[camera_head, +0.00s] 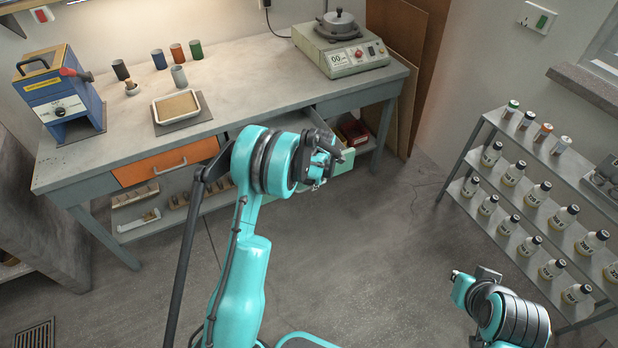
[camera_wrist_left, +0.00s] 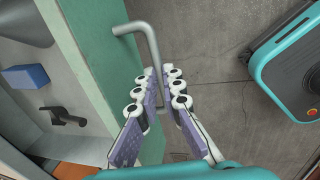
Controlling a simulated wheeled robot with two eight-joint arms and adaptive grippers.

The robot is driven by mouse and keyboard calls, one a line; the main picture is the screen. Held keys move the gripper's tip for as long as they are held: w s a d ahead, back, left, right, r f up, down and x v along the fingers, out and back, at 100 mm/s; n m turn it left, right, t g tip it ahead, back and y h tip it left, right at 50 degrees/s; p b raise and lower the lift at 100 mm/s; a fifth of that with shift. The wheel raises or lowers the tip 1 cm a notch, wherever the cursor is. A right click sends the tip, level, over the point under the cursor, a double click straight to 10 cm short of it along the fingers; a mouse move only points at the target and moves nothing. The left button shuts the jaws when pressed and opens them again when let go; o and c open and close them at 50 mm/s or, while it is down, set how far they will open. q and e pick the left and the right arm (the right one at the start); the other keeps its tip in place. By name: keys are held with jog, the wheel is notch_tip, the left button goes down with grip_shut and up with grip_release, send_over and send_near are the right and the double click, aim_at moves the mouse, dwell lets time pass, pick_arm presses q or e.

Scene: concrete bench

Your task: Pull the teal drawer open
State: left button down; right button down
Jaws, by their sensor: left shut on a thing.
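The teal drawer (camera_head: 345,161) is under the right half of the bench, standing out from it, partly open. My left arm hides much of it in the head view. In the left wrist view its teal front (camera_wrist_left: 92,75) runs beside the open inside, where a blue block (camera_wrist_left: 25,76) and a black object (camera_wrist_left: 62,116) lie. A bent grey metal handle (camera_wrist_left: 150,42) stands off the front. My left gripper (camera_wrist_left: 161,92) is shut on this handle, with fingers on both sides of it. In the head view the fingers are mostly hidden behind the wrist.
The grey bench (camera_head: 240,90) carries a blue machine (camera_head: 60,95), a tray (camera_head: 176,106) and a hotplate device (camera_head: 340,55). An orange drawer (camera_head: 165,162) is shut on the left. A bottle rack (camera_head: 540,200) stands at the right. The floor (camera_head: 390,240) between is clear.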

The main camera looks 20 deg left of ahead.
pick_arm(q)
jog(key=shift+s+d+f, duration=0.1)
jog(key=shift+s+d, duration=0.1)
jog(key=c, duration=1.6)
grip_release()
jog(key=shift+w+f, duration=0.1)
jog(key=shift+a, duration=0.1)
notch_tip(320, 180, up, 12)
jog(key=s+d, duration=0.1)
jog(key=shift+s+d, duration=0.25)
jog(key=shift+d, duration=0.15)
